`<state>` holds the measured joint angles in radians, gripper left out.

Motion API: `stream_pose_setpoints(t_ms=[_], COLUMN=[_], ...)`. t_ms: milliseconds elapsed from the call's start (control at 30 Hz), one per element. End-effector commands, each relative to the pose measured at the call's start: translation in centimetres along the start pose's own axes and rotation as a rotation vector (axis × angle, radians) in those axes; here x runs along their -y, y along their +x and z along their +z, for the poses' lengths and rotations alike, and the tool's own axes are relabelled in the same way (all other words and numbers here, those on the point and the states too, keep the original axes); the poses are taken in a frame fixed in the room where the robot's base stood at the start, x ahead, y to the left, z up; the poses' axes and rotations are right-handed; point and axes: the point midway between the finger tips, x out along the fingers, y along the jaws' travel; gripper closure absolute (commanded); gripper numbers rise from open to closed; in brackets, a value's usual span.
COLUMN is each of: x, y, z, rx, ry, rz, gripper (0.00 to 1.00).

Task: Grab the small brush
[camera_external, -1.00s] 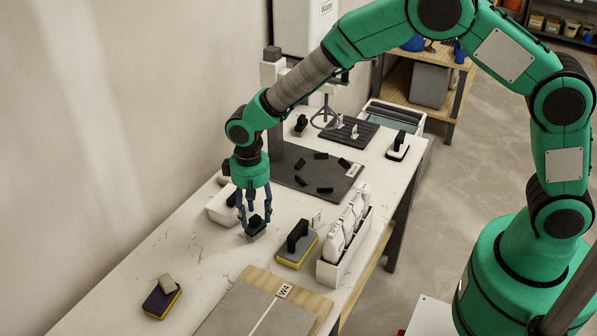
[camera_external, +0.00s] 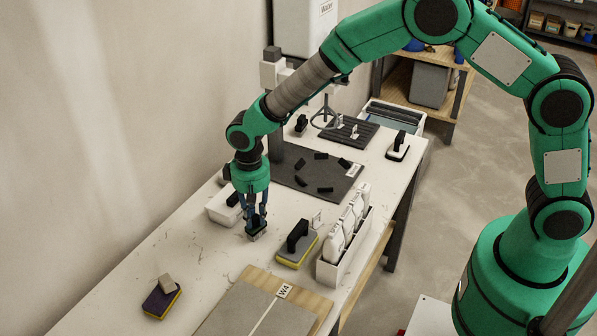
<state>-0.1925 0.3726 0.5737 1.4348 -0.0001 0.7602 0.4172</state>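The small brush (camera_external: 257,236), a small dark block with a grey lower part, stands on the white workbench just right of the white tray. My gripper (camera_external: 256,222) points straight down over it, with its blue fingers drawn in around the brush's top. The fingers look closed on it. They hide most of its upper part. The brush appears to rest on the bench; any small gap beneath it cannot be made out.
A yellow sponge float with a black handle (camera_external: 296,245) lies close on the right, before a white rack of bottles (camera_external: 345,240).

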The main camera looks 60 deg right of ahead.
Motion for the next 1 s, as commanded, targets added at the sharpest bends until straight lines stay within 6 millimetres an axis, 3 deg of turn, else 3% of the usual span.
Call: stream_pose_setpoints(t_ms=[467, 1000], x=[0.0, 0.0], y=[-0.7, -8.1], z=[0.0, -0.1], rx=[-0.001, -0.002], ry=[0.0, 0.0], rz=[0.0, -0.001], gripper=[1.0, 1.0])
